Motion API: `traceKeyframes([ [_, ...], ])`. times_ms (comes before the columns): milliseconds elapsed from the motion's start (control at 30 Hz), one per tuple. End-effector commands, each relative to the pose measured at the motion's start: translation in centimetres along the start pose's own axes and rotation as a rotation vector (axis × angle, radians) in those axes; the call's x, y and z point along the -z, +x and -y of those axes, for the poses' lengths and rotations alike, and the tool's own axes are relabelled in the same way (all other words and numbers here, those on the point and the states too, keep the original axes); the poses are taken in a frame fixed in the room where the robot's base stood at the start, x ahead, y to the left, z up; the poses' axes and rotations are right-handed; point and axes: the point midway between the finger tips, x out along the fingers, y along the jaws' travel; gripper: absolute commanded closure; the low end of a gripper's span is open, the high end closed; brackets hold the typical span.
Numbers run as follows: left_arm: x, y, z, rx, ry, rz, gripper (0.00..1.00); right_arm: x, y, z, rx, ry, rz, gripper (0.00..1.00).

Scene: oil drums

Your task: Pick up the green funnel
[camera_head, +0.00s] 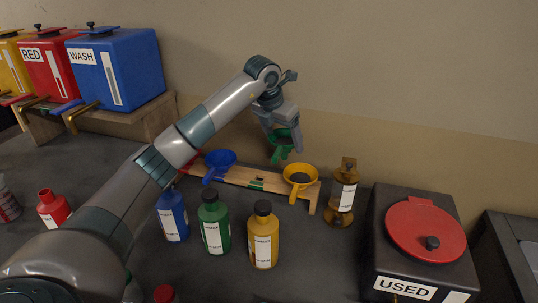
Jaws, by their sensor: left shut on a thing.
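The green funnel (284,143) is in my left gripper (281,126). The gripper reaches in from above and is shut on the funnel, holding it above the wooden rack (238,177). The funnel's spout points down, and its upper part is partly hidden by the fingers. A blue funnel (220,161) and a yellow funnel (300,176) sit on the rack to either side, below the held funnel. Between them the rack has a bare spot with a small green mark. My right gripper is not in view.
Blue (172,215), green (214,222) and yellow (264,235) bottles stand in front of the rack. A black USED container (420,250) with a red lid is at right. Coloured drums, including a blue WASH drum (120,72), stand back left.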

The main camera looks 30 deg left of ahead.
Motion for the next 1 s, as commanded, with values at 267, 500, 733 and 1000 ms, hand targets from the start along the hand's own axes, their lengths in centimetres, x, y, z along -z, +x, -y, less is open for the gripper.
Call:
traceKeyframes([
  [267,-2.9,-0.6,1.7,0.0,0.0,0.0,0.48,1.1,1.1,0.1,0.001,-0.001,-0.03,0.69],
  [500,-3.6,-0.9,2.0,-0.001,-0.001,0.0,0.48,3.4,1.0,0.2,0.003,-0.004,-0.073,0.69],
  [733,-3.6,-0.9,2.0,0.0,0.0,0.0,0.48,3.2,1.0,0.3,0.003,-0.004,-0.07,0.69],
  [1000,-3.6,-0.9,2.0,0.0,0.0,0.0,0.48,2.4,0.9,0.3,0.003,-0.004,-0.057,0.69],
])
